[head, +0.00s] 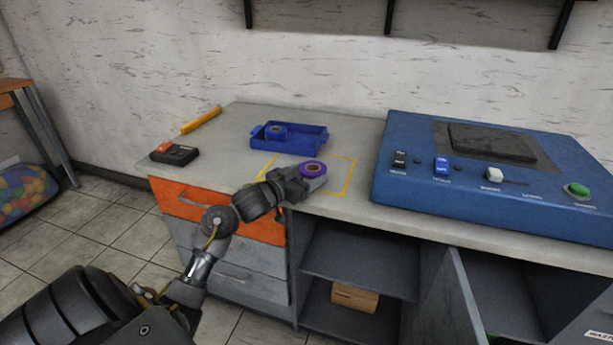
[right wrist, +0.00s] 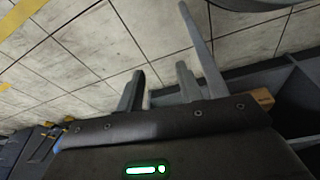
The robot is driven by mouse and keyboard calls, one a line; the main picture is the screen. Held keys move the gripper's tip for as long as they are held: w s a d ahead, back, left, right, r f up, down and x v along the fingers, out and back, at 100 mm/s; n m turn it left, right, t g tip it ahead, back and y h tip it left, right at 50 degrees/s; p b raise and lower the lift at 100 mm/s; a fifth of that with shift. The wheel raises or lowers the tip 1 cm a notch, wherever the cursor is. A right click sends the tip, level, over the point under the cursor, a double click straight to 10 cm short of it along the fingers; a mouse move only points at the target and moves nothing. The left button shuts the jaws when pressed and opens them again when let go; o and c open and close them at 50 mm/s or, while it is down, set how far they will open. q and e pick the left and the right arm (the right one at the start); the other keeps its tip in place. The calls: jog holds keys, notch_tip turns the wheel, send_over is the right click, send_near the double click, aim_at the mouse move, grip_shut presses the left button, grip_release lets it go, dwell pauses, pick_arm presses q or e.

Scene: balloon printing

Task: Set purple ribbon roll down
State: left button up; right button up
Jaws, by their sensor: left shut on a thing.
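The purple ribbon roll (head: 304,172) is at the tip of my left gripper (head: 305,184), which is shut on it. The roll is over the area of the yellow outlined square (head: 351,178) on the grey counter. I cannot tell whether the roll touches the counter. The gripper and wrist hide the near left part of the square. My right gripper (right wrist: 160,90) shows only in the right wrist view, with its fingers apart and nothing between them, over the floor.
Behind the square is a blue tray (head: 318,146) holding a blue roll (head: 275,131). A black and orange device (head: 175,154) and a yellow stick (head: 201,120) lie at left. A large blue machine (head: 390,180) fills the right. Below are an orange drawer (head: 180,199) and open shelves.

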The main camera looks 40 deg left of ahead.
pick_arm(q)
jog(key=shift+f, duration=0.1)
jog(key=shift+f, duration=0.1)
jog(key=o, duration=1)
